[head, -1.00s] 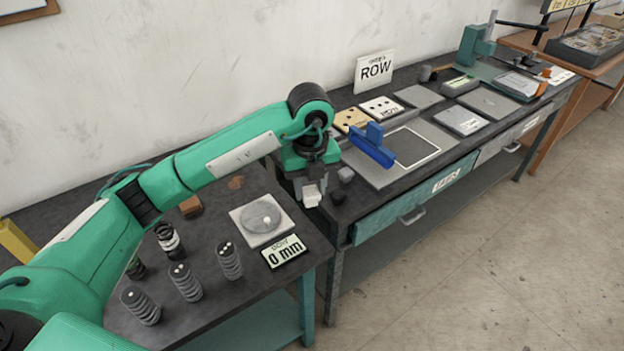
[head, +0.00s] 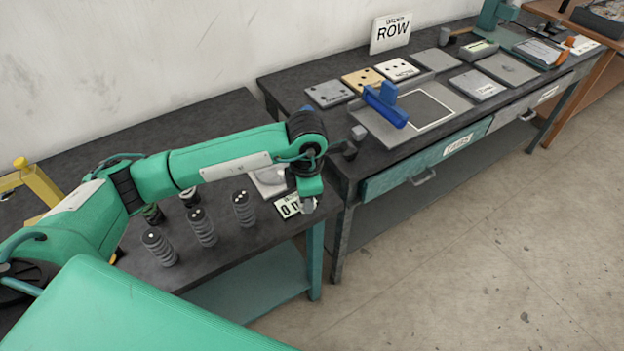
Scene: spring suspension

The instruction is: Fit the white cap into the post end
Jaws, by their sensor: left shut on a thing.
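My left gripper (head: 308,206) points down at the front right of the near table, close to the number sign. Its fingers are small and dark here, and the white cap held between them is hidden from this view. A blue part (head: 386,104) stands on a grey plate on the long bench, to the right of and beyond the gripper. I cannot make out which part is the post end. My right gripper is out of view.
Several dark coil springs (head: 202,228) stand on the near table, left of the gripper. A white scale (head: 268,181) and a number sign (head: 288,206) are partly behind my arm. Flat plates line the bench.

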